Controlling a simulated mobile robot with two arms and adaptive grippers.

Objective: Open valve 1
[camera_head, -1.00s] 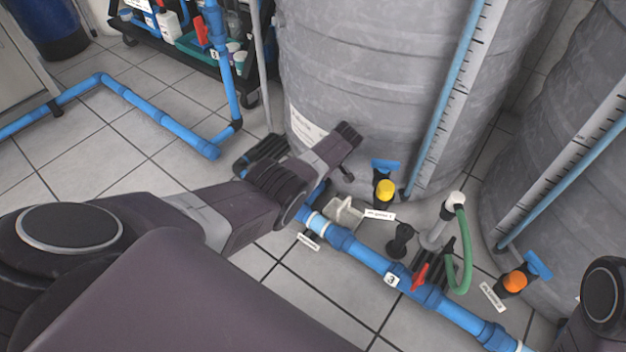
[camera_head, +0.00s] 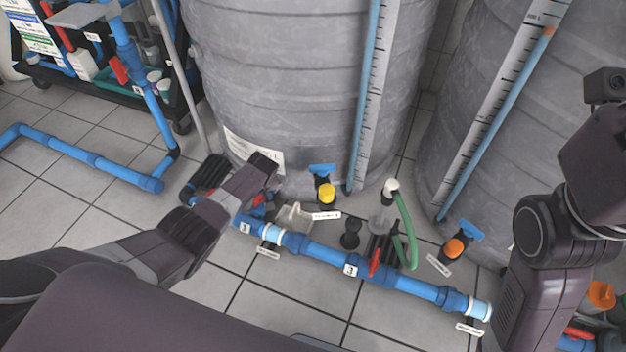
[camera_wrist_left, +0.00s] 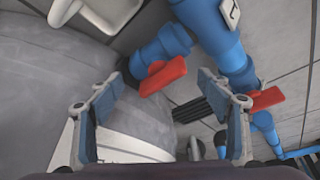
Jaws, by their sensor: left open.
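The blue pipe bears a white label "1" (camera_head: 245,228), which also shows at the top of the left wrist view (camera_wrist_left: 232,12). A red valve handle (camera_wrist_left: 162,76) sits on a blue fitting near that label, between my left fingers in the picture. A second red handle (camera_wrist_left: 266,99) is right of the fingers. In the head view, a little red (camera_head: 258,199) shows beside my left gripper (camera_head: 266,178), which hides most of this area. My left gripper (camera_wrist_left: 160,84) is open and empty, with no visible contact. My right arm is at the right; its fingers do not show.
Grey tanks (camera_head: 290,90) stand close behind the pipe. Label "3" (camera_head: 350,270) and a red handle (camera_head: 375,262) are farther right. A green hose (camera_head: 407,232), yellow-capped (camera_head: 326,193) and orange-capped (camera_head: 454,248) fittings stand nearby. Tiled floor is free in front.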

